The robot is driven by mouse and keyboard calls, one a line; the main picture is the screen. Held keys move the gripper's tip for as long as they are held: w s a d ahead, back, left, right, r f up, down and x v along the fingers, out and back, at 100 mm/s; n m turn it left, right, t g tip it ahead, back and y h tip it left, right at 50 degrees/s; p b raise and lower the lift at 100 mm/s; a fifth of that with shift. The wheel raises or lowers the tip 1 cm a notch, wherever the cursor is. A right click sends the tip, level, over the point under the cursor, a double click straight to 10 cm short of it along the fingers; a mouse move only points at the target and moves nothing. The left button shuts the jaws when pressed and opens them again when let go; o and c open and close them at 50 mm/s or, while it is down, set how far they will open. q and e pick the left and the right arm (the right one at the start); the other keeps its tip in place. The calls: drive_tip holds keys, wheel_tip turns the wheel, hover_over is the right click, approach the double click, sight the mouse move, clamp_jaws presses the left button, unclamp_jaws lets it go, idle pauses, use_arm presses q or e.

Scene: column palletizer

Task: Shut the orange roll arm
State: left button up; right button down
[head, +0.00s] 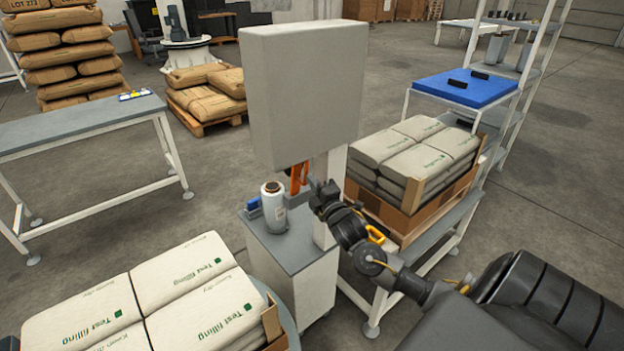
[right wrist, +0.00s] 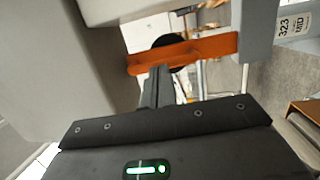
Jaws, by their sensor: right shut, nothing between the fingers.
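The orange roll arm (head: 299,178) shows below the large grey box of the machine, beside the white film roll (head: 274,207). In the right wrist view the orange roll arm (right wrist: 208,49) runs across the upper middle, with a dark round part behind it. My right gripper (head: 316,196) is close to the roll arm, on its right. Its fingers (right wrist: 157,85) are shut and empty, with their tips at the arm's lower edge in the wrist picture; I cannot tell whether they touch. My left gripper is not in view.
The grey machine box (head: 302,95) hangs over the roll arm on a white column. The film roll stands on a grey cabinet (head: 300,250). Stacked bags in a cardboard tray (head: 398,217) stand at the right, and more bags (head: 170,300) lie at the lower left.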

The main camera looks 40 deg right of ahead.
sight(306, 170)
drive_tip(key=shift+w, duration=0.35)
drive_tip(key=r+p, duration=0.1)
drive_tip(key=p, duration=0.1)
drive_tip(key=w+r+g+p, duration=0.1)
drive_tip(key=p, duration=0.1)
drive_tip(key=shift+w+d+r, duration=0.1)
drive_tip(key=shift+w, duration=0.2)
drive_tip(key=w+p, duration=0.1)
drive_tip(key=w, duration=0.1)
drive_tip(key=shift+w+g+y, duration=0.3)
drive_tip(key=shift+r, duration=0.1)
